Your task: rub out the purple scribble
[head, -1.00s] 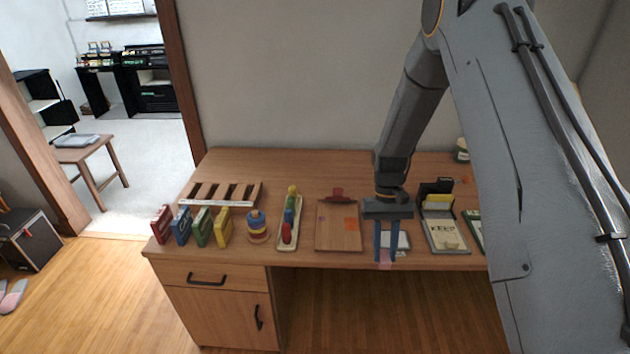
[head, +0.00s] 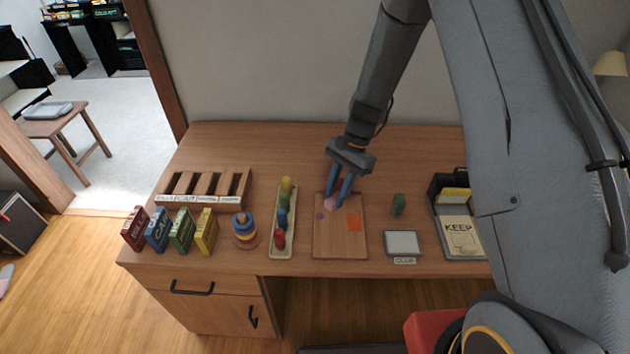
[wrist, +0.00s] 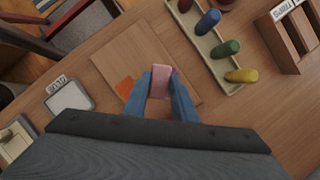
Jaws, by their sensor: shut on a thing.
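A wooden board (head: 340,245) lies on the desk with a small purple scribble (head: 320,215) at its left and an orange scribble (head: 354,222) at its right. My gripper (head: 335,200) has blue fingers shut on a pink eraser (head: 330,203), at the upper part of the board, just above and right of the purple scribble. The eraser (wrist: 162,80) also shows between the fingers in the wrist view, with the orange scribble (wrist: 126,88) beside it. The purple scribble is not visible there. I cannot tell whether the eraser touches the board.
A grey pad (head: 403,243) with a label and a green object (head: 398,205) are to the right. A box marked KEEP (head: 462,237) stands farther right.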

